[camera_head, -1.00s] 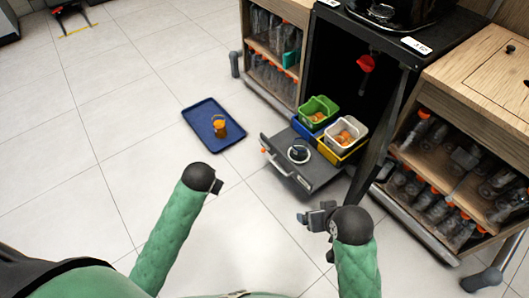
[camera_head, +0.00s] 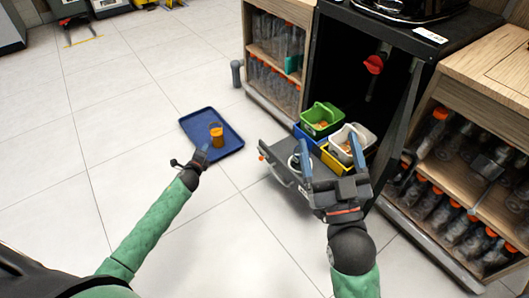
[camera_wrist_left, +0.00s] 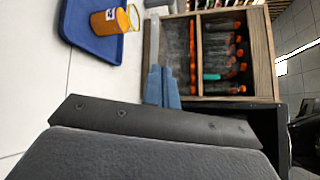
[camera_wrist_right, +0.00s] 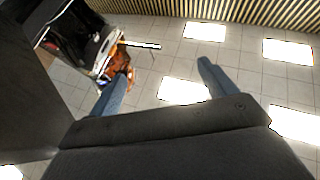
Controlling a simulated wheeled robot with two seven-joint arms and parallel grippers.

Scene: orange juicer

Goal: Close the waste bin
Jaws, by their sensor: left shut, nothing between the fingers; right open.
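The waste bin (camera_head: 272,152) is a dark grey drawer pulled out at the foot of the black cabinet, with a handle along its front.
Wooden shelves with bottles flank the black cabinet (camera_head: 345,60), whose open door stands at the right.

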